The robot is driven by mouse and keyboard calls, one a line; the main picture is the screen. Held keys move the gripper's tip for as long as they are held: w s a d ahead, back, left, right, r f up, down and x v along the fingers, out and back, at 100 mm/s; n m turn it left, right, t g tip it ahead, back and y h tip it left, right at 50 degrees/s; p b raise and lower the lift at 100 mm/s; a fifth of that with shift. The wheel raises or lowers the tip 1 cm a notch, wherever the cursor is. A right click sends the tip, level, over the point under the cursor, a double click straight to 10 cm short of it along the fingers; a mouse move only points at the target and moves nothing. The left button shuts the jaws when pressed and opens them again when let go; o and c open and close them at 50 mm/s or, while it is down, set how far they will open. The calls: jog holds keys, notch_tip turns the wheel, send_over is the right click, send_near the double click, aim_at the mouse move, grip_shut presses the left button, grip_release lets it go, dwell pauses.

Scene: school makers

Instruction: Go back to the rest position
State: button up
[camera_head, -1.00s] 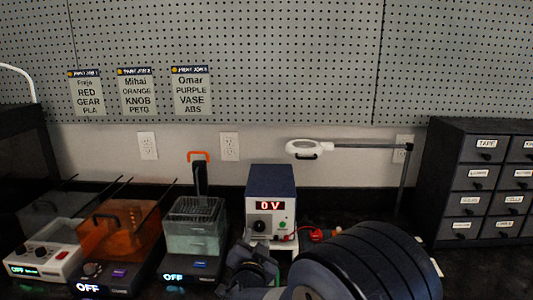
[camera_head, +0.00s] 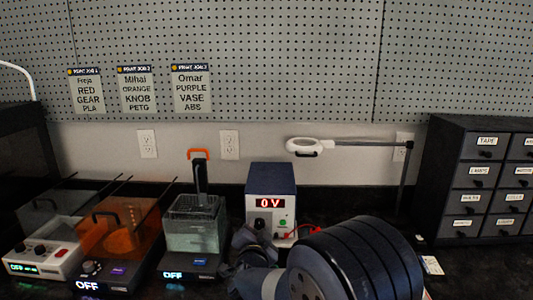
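My arm fills the lower middle and right of the head view, with its large dark ribbed links (camera_head: 350,262) in front of the bench. Its wrist part (camera_head: 250,258) shows just left of them, in front of the power supply's lower left. My gripper's fingertips cannot be made out, so whether it is open or holds anything does not show. The dark blue power supply (camera_head: 271,181) reads "0 V" and stands behind my arm, with a red lead (camera_head: 302,231) at its right.
A white-fronted device (camera_head: 45,257), an orange-lidded machine (camera_head: 120,228) and a clear tank unit (camera_head: 194,225) reading OFF stand at left. A ring magnifier lamp (camera_head: 304,146) is behind. Labelled drawers (camera_head: 480,180) are at right. Three job cards (camera_head: 136,92) hang on the pegboard.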

jog(key=m+b, duration=0.3)
jog(key=m, duration=0.2)
jog(key=shift+d+f+y, duration=0.1)
jog(key=shift+f+y, duration=0.05)
jog(key=shift+y, duration=0.15)
jog(key=m+b, duration=0.3)
jog(key=m, duration=0.1)
jog(key=shift+m+y, duration=0.3)
jog(key=shift+m, duration=0.1)
jog(key=m+b, duration=0.3)
jog(key=m, duration=0.2)
jog(key=shift+d+y, duration=0.1)
jog(key=shift+y, duration=0.2)
jog(key=m+b, duration=0.1)
jog(key=m, duration=0.3)
jog(key=shift+m+t, duration=0.3)
jog(key=shift+m, duration=0.1)
